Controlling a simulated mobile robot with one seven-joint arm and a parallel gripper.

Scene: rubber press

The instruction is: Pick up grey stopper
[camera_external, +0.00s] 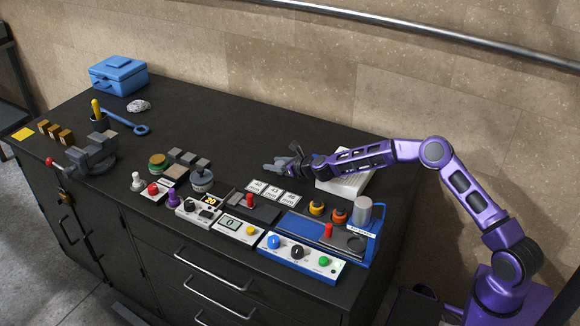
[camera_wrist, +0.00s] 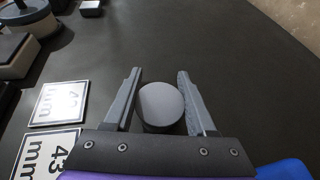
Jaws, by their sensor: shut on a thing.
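The grey stopper (camera_wrist: 161,102) is a round, flat-topped dark grey piece between the two fingers in the wrist view. My gripper (camera_wrist: 160,72) is shut on it, with one finger at each side and the tips reaching past it. In the external view my gripper (camera_external: 278,166) is low over the dark worktop, behind the number cards. The stopper cannot be made out clearly there. Whether its underside touches the worktop cannot be told.
Number cards (camera_external: 275,193) lie just in front of my gripper; one card (camera_wrist: 60,103) shows at left in the wrist view. A white ribbed block (camera_external: 345,182) is beside my arm. The blue press station (camera_external: 300,227) stands front right.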

